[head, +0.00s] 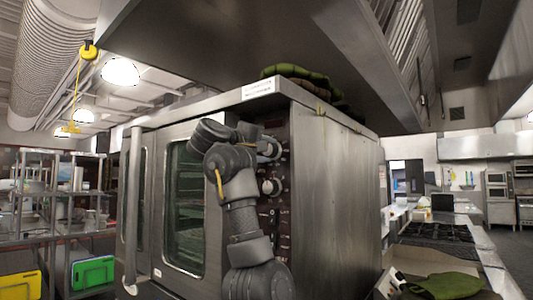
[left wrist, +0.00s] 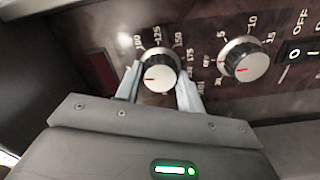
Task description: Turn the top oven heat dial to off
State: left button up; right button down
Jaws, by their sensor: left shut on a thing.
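The top oven heat dial (left wrist: 160,72) is a silver knob with a black skirt and a red mark, ringed by white numbers. In the left wrist view the two fingers of my left gripper (left wrist: 160,88) are on either side of it, shut on it. The red mark points toward the left of that view. In the head view my left gripper (head: 266,150) is at the upper part of the oven's dark control panel (head: 284,215), and its wrist hides much of the dial. My right gripper is not in view.
A second dial (left wrist: 244,59) is beside the gripped one, with a black switch (left wrist: 297,54) beyond it. The steel oven (head: 335,190) has a glass door (head: 184,205) on the left. A hood (head: 240,45) hangs above. A green cloth (head: 450,285) lies at lower right.

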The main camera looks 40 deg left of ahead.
pick_arm(q)
jog(key=shift+f+n, duration=0.1)
jog(key=shift+n, duration=1)
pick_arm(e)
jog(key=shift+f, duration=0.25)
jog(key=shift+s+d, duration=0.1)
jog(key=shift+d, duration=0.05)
pick_arm(q)
jog(key=o, duration=1)
jog(key=shift+c, duration=0.2)
jog(key=s+b, duration=0.6)
jog(key=s, duration=0.4)
jog(key=shift+s, duration=0.4)
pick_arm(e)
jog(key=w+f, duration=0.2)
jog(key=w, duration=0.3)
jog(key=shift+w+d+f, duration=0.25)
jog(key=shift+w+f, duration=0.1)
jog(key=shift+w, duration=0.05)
pick_arm(q)
jog(key=shift+d, duration=0.1)
